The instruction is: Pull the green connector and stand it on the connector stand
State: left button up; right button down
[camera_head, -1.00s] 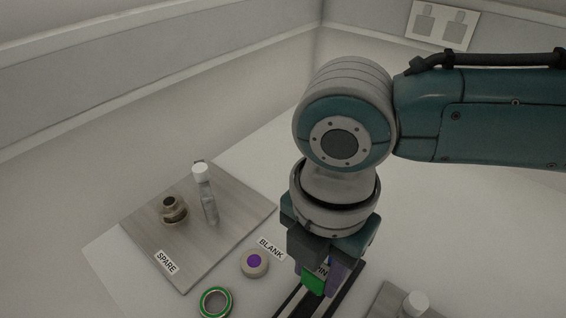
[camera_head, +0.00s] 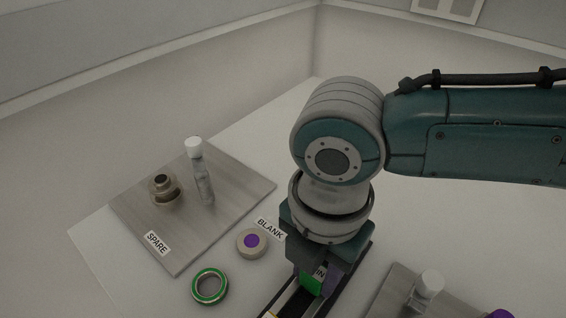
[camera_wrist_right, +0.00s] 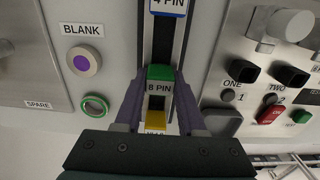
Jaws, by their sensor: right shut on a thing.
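My right gripper (camera_head: 318,284) points down at the lower middle of the head view and is shut on the green connector (camera_head: 311,284). In the right wrist view the green connector (camera_wrist_right: 160,73), above an "8 PIN" label, lies between the two purple fingers of the gripper (camera_wrist_right: 157,88). It is over a dark rail (camera_wrist_right: 163,42); I cannot tell whether it touches the rail. A blue piece marked "4 PIN" (camera_wrist_right: 168,8) and a yellow piece (camera_wrist_right: 156,116) are in line with it. I cannot make out the connector stand for certain. My left gripper is not in view.
A grey SPARE plate (camera_head: 240,192) holds a metal fitting (camera_head: 163,189) and a white-capped vial (camera_head: 200,172). A BLANK disc (camera_head: 251,243) and a green ring (camera_head: 209,287) lie left of the rail. A switch panel (camera_wrist_right: 225,70) with knobs and buttons is to the right.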

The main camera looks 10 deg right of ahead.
jog(key=shift+c, duration=2.1)
grip_release()
notch_tip(320, 180, up, 9)
jog(key=shift+f+p, duration=0.1)
jog(key=shift+p, duration=0.65)
jog(key=shift+r, duration=0.6)
